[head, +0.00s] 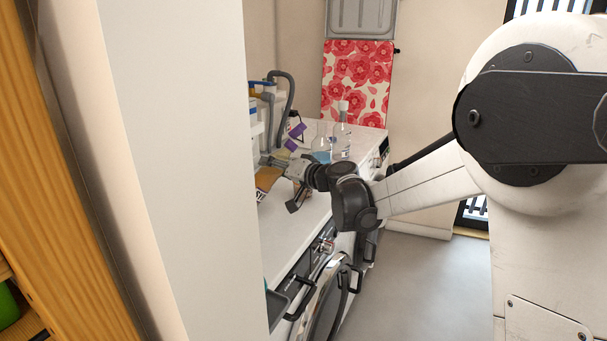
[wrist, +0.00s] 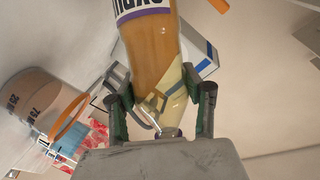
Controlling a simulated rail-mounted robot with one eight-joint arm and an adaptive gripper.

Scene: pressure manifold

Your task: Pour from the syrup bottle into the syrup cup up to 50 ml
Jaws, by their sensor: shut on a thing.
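The syrup bottle (wrist: 152,55) holds amber liquid and bears a white label with dark letters and a purple edge. My gripper (wrist: 160,95) is shut on it, one dark finger on each side. In the head view my gripper (head: 277,163) is small, above the counter, with the amber bottle (head: 268,178) at its fingers. The bottle appears tilted there.
The white counter (head: 305,222) runs along the wall. A clear bottle (head: 341,140) and a flask with blue liquid (head: 321,152) stand behind my gripper. A grey hose (head: 288,95) rises at the back. A white wall panel (head: 190,170) hides the counter's left side.

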